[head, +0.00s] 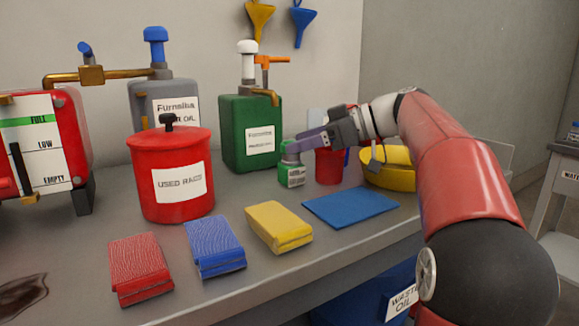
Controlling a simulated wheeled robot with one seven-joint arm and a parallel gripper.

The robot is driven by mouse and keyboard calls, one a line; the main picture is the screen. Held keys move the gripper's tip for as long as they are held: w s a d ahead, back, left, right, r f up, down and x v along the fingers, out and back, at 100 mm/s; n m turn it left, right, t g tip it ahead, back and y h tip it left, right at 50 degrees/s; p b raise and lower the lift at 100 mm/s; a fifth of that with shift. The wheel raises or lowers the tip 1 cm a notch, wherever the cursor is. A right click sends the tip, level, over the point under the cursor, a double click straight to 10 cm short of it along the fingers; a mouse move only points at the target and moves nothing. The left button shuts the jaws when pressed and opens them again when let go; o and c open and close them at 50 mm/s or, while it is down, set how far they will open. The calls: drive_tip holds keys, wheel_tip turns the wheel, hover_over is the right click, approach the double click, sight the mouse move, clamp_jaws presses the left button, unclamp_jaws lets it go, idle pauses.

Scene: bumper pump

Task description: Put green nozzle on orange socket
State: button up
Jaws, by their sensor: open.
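No green nozzle shows clearly; the small green container is the nearest green part to my gripper. A large green canister (238,150) stands behind and to the left, with a white-topped pump (247,47). An orange fitting (268,61) and a brass-coloured spout (265,94) are on that canister. I cannot tell whether the orange fitting is the orange socket.
A red can (329,167) and a yellow bowl (389,178) stand close to my gripper and forearm. A red rag bin (170,211) stands left. Folded red, blue and yellow cloths lie in front. A flat blue cloth (350,206) lies at the bench's front right.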

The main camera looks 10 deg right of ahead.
drive_tip(key=x, duration=0.3)
drive_tip(key=shift+w+f, duration=0.1)
drive_tip(key=shift+w, duration=0.05)
drive_tip(key=shift+c, duration=0.3)
drive_tip(key=c, duration=1.2)
drive_tip(key=shift+c, duration=0.2)
